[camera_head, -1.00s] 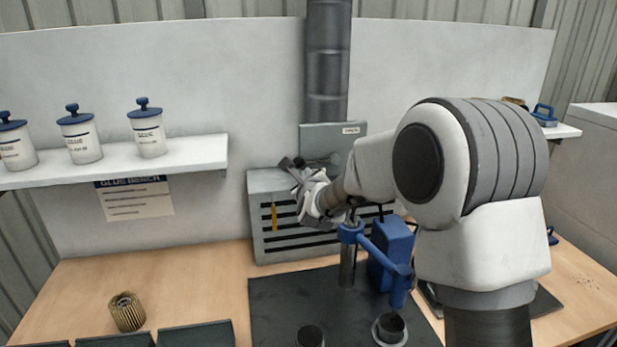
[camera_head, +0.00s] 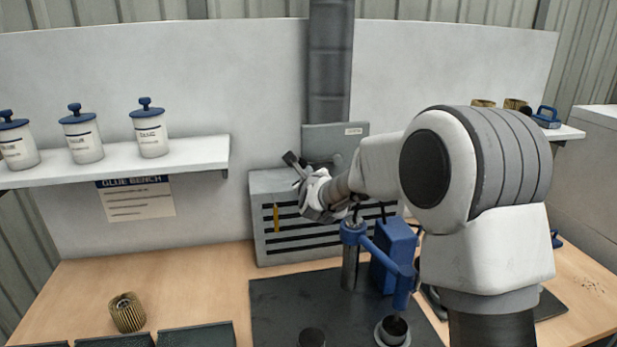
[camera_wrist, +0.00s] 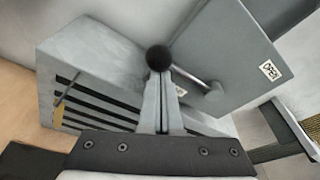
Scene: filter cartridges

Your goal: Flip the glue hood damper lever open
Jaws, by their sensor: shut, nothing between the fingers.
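The damper lever, a metal rod (camera_wrist: 193,78) with a black ball knob (camera_wrist: 159,58), is pivoted on a grey plate (camera_wrist: 235,50) in the wrist view. The rod points from its pivot to the upper left, away from the OPEN label (camera_wrist: 270,69) on the plate's right. My gripper (camera_wrist: 162,80) is shut and empty, its fingertips at the knob; I cannot tell whether they touch. The slotted grey hood box (camera_wrist: 85,50) lies behind; it also shows in the head view (camera_head: 270,183). There my gripper (camera_head: 302,172) is at the box's top, and my arm hides part of the box.
A blue clamp press (camera_head: 397,255) stands on the dark mat (camera_head: 275,300) below my arm. A duct (camera_head: 330,60) rises behind. A shelf (camera_head: 190,155) with lidded glue jars is at left. A pleated cartridge (camera_head: 127,312) stands on the bench, with free wood around it.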

